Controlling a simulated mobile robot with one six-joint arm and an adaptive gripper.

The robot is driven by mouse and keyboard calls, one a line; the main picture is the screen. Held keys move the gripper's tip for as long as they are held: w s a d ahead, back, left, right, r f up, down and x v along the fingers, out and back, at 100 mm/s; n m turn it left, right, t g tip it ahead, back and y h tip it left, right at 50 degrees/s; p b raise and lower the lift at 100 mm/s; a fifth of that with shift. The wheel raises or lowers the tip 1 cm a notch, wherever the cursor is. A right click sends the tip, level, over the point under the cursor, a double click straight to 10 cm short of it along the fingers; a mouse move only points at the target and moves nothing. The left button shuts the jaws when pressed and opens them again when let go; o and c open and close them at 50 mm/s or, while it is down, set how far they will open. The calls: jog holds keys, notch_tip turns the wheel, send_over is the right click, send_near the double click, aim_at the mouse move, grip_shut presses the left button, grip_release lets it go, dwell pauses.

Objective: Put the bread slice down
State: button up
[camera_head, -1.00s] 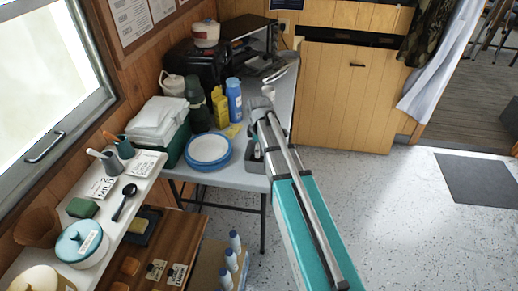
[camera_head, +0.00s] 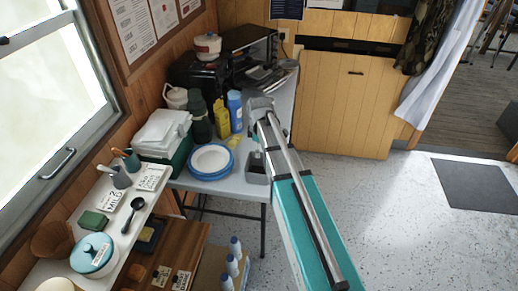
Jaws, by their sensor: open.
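I cannot make out a bread slice in the head view. My arm reaches from the bottom right up over the near right part of the grey table (camera_head: 226,186). Its grey wrist end is above the table, and my gripper's fingers are hidden behind it or too small to tell apart. A stack of white plates with blue rims (camera_head: 211,160) lies on the table, left of my arm. I cannot tell whether anything is held.
A grey box (camera_head: 256,170) stands beside my arm. Yellow (camera_head: 222,118) and blue (camera_head: 235,110) bottles and a dark green flask (camera_head: 199,120) stand behind the plates. A black oven (camera_head: 249,52) is at the back. A cluttered white shelf (camera_head: 127,222) is at the left.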

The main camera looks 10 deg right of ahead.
jog(key=shift+s, duration=0.1)
dwell(0.6)
jog(key=s+m, duration=1.3)
jog(key=s, duration=0.5)
jog(key=shift+r+p, duration=1.1)
jog(key=shift+r, duration=0.05)
